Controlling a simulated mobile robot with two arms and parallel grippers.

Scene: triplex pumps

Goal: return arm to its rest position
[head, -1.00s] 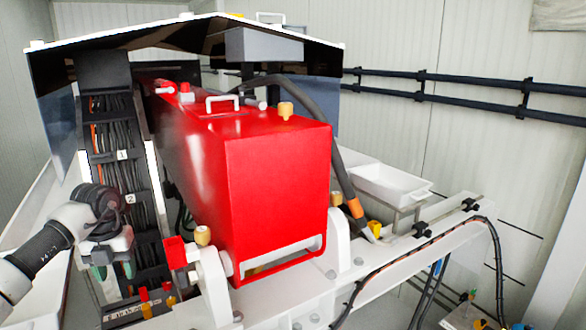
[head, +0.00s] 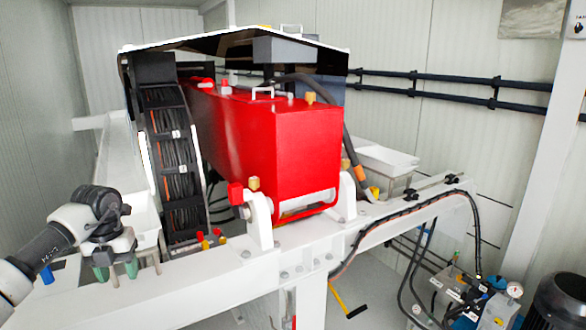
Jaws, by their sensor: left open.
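My left arm comes in from the lower left edge. Its gripper (head: 116,269) points down, with two green-tipped fingers apart and nothing visible between them. It hangs in front of the white frame (head: 200,283), left of the red pump box (head: 308,150). I cannot tell whether the fingertips touch the frame behind them. My right arm and gripper are out of view.
A cable chain (head: 176,160) stands left of the red box under a dark cover (head: 200,50). A white tray (head: 385,158) is at right. A hydraulic unit (head: 465,290) with a gauge and a dark motor (head: 560,300) stand at lower right. Floor shows below the frame.

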